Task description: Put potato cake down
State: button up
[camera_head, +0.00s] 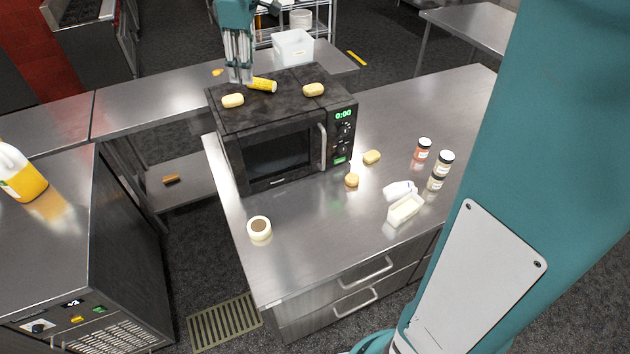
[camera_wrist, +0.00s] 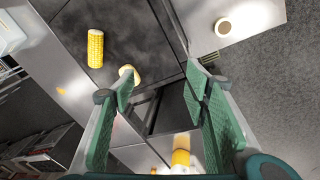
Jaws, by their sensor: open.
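A pale yellow, rounded potato cake (camera_head: 233,100) lies on top of the black microwave (camera_head: 288,107), near its front left edge. A similar pale yellow piece (camera_head: 313,90) lies further right on the microwave top. My gripper (camera_head: 240,78) is open and empty, pointing down at the microwave's left back side, close to the first cake. In the wrist view the fingers (camera_wrist: 160,85) stand wide apart with nothing between them. The cake (camera_wrist: 127,71) shows just past the tip of the left finger, which partly hides it; I cannot tell whether they touch.
A yellow corn cob (camera_head: 264,85) lies on the microwave beside my gripper. On the steel counter (camera_head: 300,245) are two small yellowish pieces, jars (camera_head: 424,148), a white butter dish (camera_head: 405,210) and a round container (camera_head: 259,228). A juice jug (camera_head: 20,175) stands left.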

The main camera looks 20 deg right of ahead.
jog(key=s+d+f+m+t, duration=0.1)
jog(key=s+m, duration=0.2)
jog(key=s, duration=0.7)
jog(key=s+d+f+m+t, duration=0.1)
jog(key=s+d+m, duration=0.15)
jog(key=s, duration=0.65)
jog(key=s+f+m+t, duration=0.1)
jog(key=s+f+m, duration=0.2)
jog(key=s+f, duration=0.2)
jog(key=s+f+m+t, duration=0.1)
jog(key=s+f+m, duration=0.2)
jog(key=s+f, duration=0.3)
jog(key=s, duration=0.5)
jog(key=shift+s+d+m+t, duration=0.15)
jog(key=shift+d+m+t, duration=0.1)
jog(key=shift+m+t, duration=0.15)
